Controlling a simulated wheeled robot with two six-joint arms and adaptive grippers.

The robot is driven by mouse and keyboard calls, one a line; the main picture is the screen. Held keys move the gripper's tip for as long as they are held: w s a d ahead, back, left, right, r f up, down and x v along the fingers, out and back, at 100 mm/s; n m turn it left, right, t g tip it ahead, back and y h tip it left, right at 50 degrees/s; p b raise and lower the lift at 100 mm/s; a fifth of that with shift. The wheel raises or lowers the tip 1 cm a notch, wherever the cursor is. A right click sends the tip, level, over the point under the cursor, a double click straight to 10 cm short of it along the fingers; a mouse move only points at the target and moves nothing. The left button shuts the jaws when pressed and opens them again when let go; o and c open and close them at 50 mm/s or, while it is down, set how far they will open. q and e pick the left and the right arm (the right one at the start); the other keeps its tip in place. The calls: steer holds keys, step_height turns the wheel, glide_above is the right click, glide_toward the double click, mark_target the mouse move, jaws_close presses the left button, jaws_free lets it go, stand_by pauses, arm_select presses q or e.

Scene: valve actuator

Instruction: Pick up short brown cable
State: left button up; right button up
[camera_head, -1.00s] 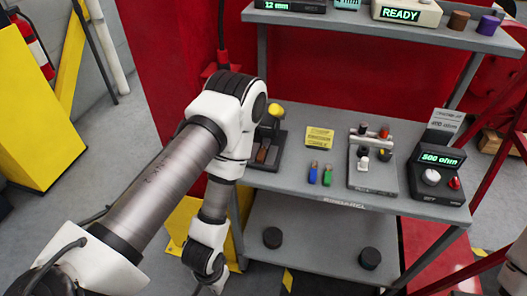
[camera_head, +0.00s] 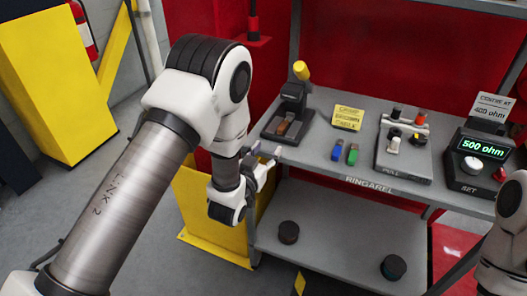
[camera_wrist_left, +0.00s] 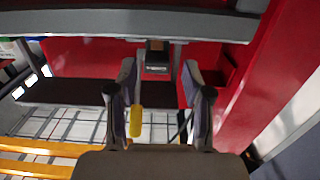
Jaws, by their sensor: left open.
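A small brown piece (camera_head: 284,127), which may be the short brown cable, sits at the base of a dark press with a yellow handle (camera_head: 301,70) on the grey shelf. Its full shape is too small to tell. My left gripper (camera_head: 265,152) is open and empty at the shelf's front edge, just short of the press and apart from the brown piece. In the left wrist view, its two fingers (camera_wrist_left: 162,100) stand apart, with a small dark block (camera_wrist_left: 157,58) visible beyond the gap. My right gripper is out of view.
The grey shelf (camera_head: 375,176) also holds a yellow sign (camera_head: 347,117), blue (camera_head: 337,150) and green (camera_head: 352,154) pieces, a grey fixture (camera_head: 404,162) and a meter reading 500 ohm (camera_head: 480,160). Dark round pieces stand on the lower shelf (camera_head: 335,245). A yellow stand (camera_head: 205,210) is beside my left gripper.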

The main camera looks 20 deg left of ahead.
mark_target(280, 130)
arm_select(q)
steer(key=shift+w+d+r, duration=0.15)
steer(key=shift+w+r, duration=0.1)
steer(key=shift+w, duration=0.45)
steer(key=w, duration=0.5)
steer(key=w+p, duration=0.1)
steer(key=w, duration=0.1)
steer(key=shift+w+d+r, duration=0.2)
steer(key=shift+d+r, duration=0.05)
steer(key=shift+d, duration=0.05)
steer(key=shift+s, duration=0.1)
jaws_close()
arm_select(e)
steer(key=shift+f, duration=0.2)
